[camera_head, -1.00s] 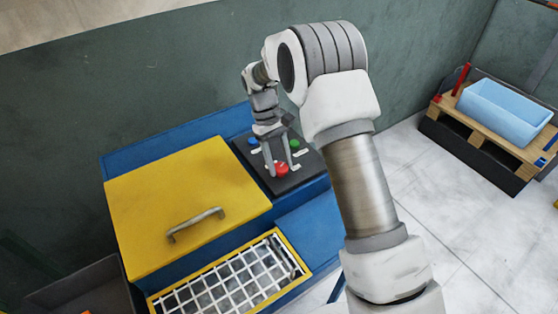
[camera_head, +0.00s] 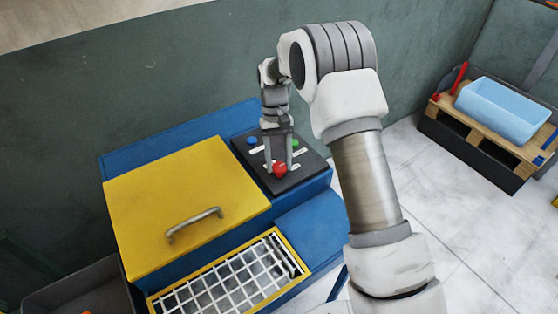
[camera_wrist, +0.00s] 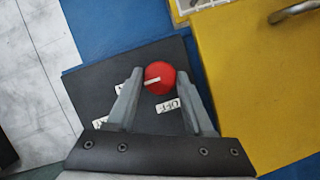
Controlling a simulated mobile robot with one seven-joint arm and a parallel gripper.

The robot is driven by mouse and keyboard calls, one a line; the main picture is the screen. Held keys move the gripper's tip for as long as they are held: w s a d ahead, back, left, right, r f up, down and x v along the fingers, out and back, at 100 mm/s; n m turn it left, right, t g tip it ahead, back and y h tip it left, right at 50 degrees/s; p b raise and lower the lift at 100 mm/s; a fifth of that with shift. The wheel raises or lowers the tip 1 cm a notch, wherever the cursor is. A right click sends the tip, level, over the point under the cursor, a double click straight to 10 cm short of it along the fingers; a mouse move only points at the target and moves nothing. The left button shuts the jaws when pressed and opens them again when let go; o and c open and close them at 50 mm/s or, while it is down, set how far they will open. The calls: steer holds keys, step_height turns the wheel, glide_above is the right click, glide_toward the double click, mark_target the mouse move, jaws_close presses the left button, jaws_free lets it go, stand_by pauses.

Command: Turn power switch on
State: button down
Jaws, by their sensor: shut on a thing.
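The power switch is a red round knob (camera_wrist: 159,77) with a white line on its face, set on a black panel (camera_head: 302,181). It also shows in the head view (camera_head: 280,169). In the wrist view the white line points left, towards a white label (camera_wrist: 119,88) partly hidden by a finger. An OFF label (camera_wrist: 168,105) lies just below the knob. My gripper (camera_wrist: 160,74) reaches down over the panel, one fingertip on each side of the knob, and is shut on it.
A blue button (camera_head: 252,141) and a green button (camera_head: 295,143) sit behind on the panel. A yellow lid (camera_head: 180,195) with a grey handle (camera_head: 195,226) lies to the left. A white grid (camera_head: 235,283) is in front. A light blue bin (camera_head: 505,110) stands on a pallet at right.

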steer(key=shift+c, duration=1.5)
jaws_free()
steer(key=shift+r, duration=0.1)
steer(key=v, duration=1.7)
steer(key=shift+r+p, duration=0.2)
steer(key=shift+p, duration=0.25)
